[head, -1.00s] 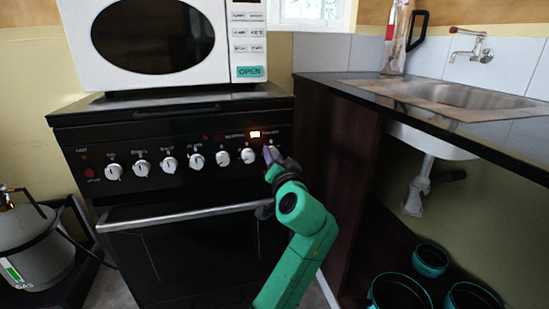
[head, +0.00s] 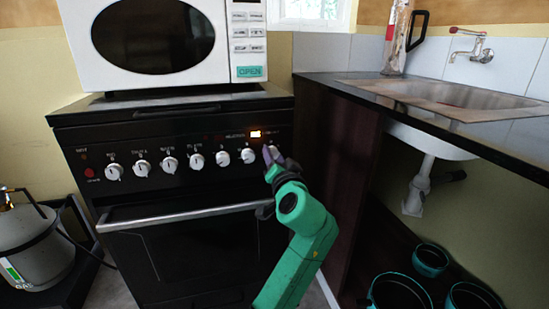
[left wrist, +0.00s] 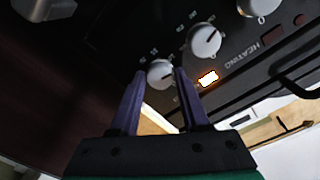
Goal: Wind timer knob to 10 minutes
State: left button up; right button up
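The timer knob, a white round knob with a dark mark, is the rightmost in the row on the black stove (head: 180,225). In the head view my left gripper (head: 271,157) is at this knob and mostly covers it. In the left wrist view the knob (left wrist: 160,74) shows between the tips of the two purple fingers of my left gripper (left wrist: 160,78). The fingers are apart, one on each side, with a thin gap at the knob's edges. Whether they touch it I cannot tell. My right gripper is not in view.
Several similar knobs (head: 248,156) run to the left along the panel. A small lit display (head: 255,134) sits just above. The oven handle (head: 185,215) juts out below. A white microwave (head: 165,45) stands on top; a dark cabinet side (head: 335,170) is close on the right.

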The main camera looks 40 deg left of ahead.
pick_arm(q)
jog(key=shift+o, duration=1.1)
